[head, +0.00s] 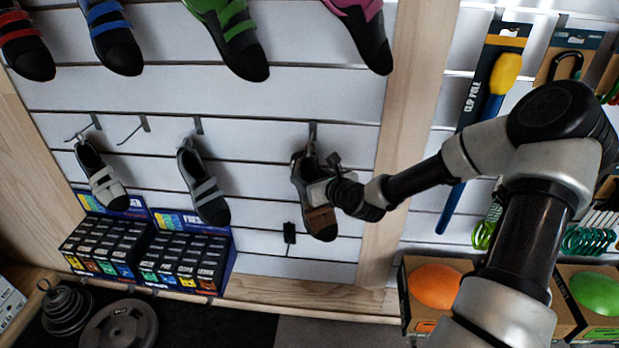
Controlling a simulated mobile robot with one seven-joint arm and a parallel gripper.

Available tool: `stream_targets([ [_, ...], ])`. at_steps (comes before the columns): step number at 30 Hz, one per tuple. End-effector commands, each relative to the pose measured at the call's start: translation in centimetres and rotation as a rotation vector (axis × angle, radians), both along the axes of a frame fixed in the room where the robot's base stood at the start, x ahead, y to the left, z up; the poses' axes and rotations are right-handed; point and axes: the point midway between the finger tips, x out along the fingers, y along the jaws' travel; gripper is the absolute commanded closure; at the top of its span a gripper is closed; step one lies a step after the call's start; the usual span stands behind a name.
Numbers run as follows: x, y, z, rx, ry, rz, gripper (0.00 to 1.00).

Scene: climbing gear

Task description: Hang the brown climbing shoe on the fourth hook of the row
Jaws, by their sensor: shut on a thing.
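The brown climbing shoe (319,218), dark with a brown patch near the toe, is upright, toe down, on the right of the lower row. Its heel end is right at the fourth hook (312,132); whether its loop is over the hook I cannot tell. My gripper (322,190) comes in from the right and is shut on the shoe at mid-height, hiding part of it. A grey-strapped shoe (103,180) hangs at the first hook (92,124). The second hook (141,124) is bare. Another grey-strapped shoe (206,188) hangs at the third hook (198,126).
Several coloured shoes hang above, among them a green one (240,40). Boxed displays (185,250) stand below the left shoes. A wooden post (408,120) is right of the row, with packaged gear beyond. Weight plates (120,325) lie on the floor.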

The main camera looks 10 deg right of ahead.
Motion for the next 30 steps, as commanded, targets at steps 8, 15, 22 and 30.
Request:
stream_targets([
  [8, 0.0, 0.0, 0.1, -0.001, -0.001, 0.0, 0.26],
  [15, 0.0, 0.0, 0.0, 0.0, 0.001, 0.001, 0.26],
  [22, -1.5, -0.6, 0.8, 0.001, 0.0, -0.001, 0.26],
  [30, -7.0, -2.3, 3.3, 0.001, 0.002, -0.005, 0.26],
])
